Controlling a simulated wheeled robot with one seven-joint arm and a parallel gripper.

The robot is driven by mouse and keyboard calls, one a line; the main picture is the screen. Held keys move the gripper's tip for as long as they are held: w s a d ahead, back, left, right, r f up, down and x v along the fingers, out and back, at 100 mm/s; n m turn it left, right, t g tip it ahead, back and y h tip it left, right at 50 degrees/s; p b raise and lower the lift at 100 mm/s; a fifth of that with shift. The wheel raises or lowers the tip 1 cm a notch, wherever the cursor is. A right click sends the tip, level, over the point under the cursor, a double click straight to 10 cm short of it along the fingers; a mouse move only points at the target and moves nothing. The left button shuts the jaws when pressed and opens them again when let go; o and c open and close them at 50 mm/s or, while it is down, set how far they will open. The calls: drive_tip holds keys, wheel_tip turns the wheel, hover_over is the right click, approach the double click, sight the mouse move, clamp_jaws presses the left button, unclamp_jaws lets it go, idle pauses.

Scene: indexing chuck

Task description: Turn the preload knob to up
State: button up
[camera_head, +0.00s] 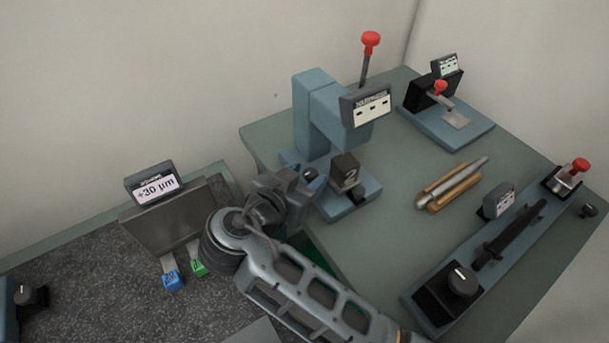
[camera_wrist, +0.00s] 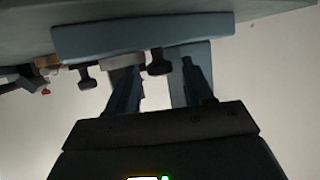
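No label that I can read says preload. A small dark knob (camera_head: 309,174) is on the left side of the blue press (camera_head: 312,118), close to my gripper (camera_head: 292,187). In the wrist view a dark knob (camera_wrist: 159,64) shows between the two separated fingers of my gripper (camera_wrist: 162,85), beyond their tips; I see no contact. Another dark knob (camera_wrist: 87,78) is to its left. A larger black knob with a white mark (camera_head: 461,281) sits on the long blue fixture at right. Another marked black knob (camera_head: 25,294) is at far left.
A block marked 2 (camera_head: 346,171) sits on the press base. A display reading +30 µm (camera_head: 156,187) stands at left above blue (camera_head: 172,281) and green (camera_head: 199,268) tags.

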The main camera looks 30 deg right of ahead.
drive_tip(key=c, duration=0.9)
drive_tip(key=shift+s+d+f+n+t+y, duration=0.1)
drive_tip(key=shift+s+n+t+y, duration=0.05)
drive_tip(key=shift+n+t+y, duration=0.3)
drive_tip(key=shift+s+d+f+n+t+y, duration=0.15)
drive_tip(key=shift+n+t+y, duration=0.1)
drive_tip(key=shift+n+t, duration=0.25)
drive_tip(key=shift+s+r+n+t+y+b, duration=0.15)
drive_tip(key=shift+n+t+y+b, duration=0.3)
drive_tip(key=shift+n+t+y, duration=0.9)
drive_tip(key=shift+r, duration=0.1)
drive_tip(key=o, duration=1)
drive_tip(key=shift+d+h, duration=0.1)
drive_tip(key=shift+h, duration=0.25)
